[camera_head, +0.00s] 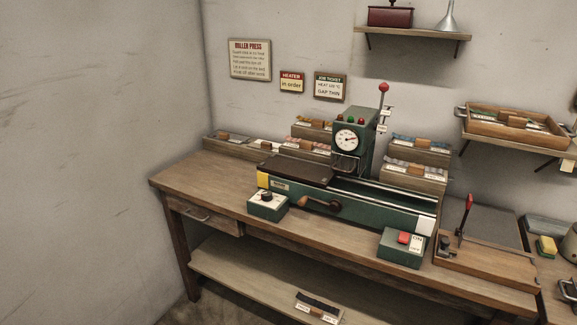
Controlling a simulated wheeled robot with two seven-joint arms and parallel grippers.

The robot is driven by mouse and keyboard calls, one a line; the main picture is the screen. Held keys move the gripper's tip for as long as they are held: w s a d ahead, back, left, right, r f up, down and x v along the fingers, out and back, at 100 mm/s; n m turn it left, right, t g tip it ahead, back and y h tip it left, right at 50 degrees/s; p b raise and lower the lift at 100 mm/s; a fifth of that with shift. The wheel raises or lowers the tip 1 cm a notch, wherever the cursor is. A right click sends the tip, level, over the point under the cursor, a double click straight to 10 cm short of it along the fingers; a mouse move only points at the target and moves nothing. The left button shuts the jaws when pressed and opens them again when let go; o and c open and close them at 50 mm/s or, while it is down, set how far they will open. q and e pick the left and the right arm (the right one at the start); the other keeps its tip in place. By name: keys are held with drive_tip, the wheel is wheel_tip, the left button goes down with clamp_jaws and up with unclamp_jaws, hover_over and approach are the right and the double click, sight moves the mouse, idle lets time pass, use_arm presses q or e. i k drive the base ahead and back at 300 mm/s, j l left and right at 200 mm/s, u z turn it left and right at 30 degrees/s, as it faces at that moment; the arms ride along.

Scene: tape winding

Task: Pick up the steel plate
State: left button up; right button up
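No piece is clearly recognisable as the steel plate. A dark flat slab (297,170) lies on the left end of the green roller press (370,202). A grey flat surface (487,224) lies at the right of the bench, behind a wooden board with a red-tipped lever (467,215). I cannot tell whether either is the steel plate. Neither of my grippers shows in the head view.
The wooden bench (195,174) stands against the wall, with a lower shelf (235,277) holding a dark labelled item (319,305). A control box with a dark knob (268,205) and one with a red switch (401,246) sit in front. A wooden tray (490,124) is on a wall shelf.

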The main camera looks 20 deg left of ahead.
sight(224, 136)
drive_tip(key=i+j+u, duration=0.25)
drive_tip(key=i+j, duration=0.4)
drive_tip(key=j, duration=0.25)
drive_tip(key=i+j+u, duration=0.25)
drive_tip(key=i+j, duration=0.5)
